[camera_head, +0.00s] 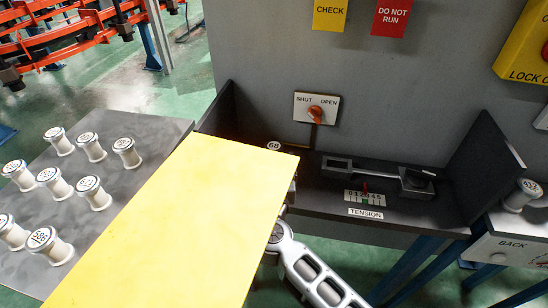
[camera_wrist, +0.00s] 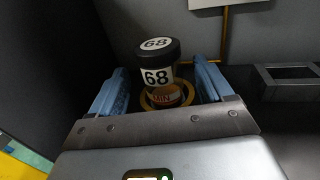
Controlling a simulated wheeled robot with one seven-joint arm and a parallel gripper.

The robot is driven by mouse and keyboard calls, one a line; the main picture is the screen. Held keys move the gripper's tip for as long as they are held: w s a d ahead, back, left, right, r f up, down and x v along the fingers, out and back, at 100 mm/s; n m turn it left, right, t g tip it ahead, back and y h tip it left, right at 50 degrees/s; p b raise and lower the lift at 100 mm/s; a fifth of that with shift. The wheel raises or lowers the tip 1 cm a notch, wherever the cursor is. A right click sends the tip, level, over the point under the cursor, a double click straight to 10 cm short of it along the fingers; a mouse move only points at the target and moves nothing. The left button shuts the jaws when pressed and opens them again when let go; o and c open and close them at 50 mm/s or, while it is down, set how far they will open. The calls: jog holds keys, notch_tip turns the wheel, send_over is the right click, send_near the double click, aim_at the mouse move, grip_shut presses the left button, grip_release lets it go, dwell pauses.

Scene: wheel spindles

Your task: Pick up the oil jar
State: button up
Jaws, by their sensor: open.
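The oil jar (camera_wrist: 157,72) has a dark lid marked 68, a white 68 label and an amber lower part with a MIN mark. In the wrist view it stands inside a yellow ring on the dark shelf. In the head view only its lid (camera_head: 274,145) shows, at the edge of a yellow panel that hides the rest. My gripper (camera_wrist: 160,68) is open, with one blue finger on each side of the jar. Gaps show between the fingers and the jar. In the head view my gripper is hidden.
The yellow panel (camera_head: 175,225) blocks much of the head view. The dark shelf (camera_head: 320,190) has side walls and carries a tension gauge (camera_head: 364,198) at right. A shut/open valve (camera_head: 316,111) is on the wall behind. Several white spindles stand on a grey table (camera_head: 150,135) at left.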

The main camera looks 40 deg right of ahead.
jog(key=x, duration=0.4)
jog(key=shift+w+d+p, duration=0.1)
jog(key=shift+d+p, duration=0.1)
jog(key=shift+p, duration=0.15)
jog(key=c, duration=1)
jog(key=shift+c, duration=0.5)
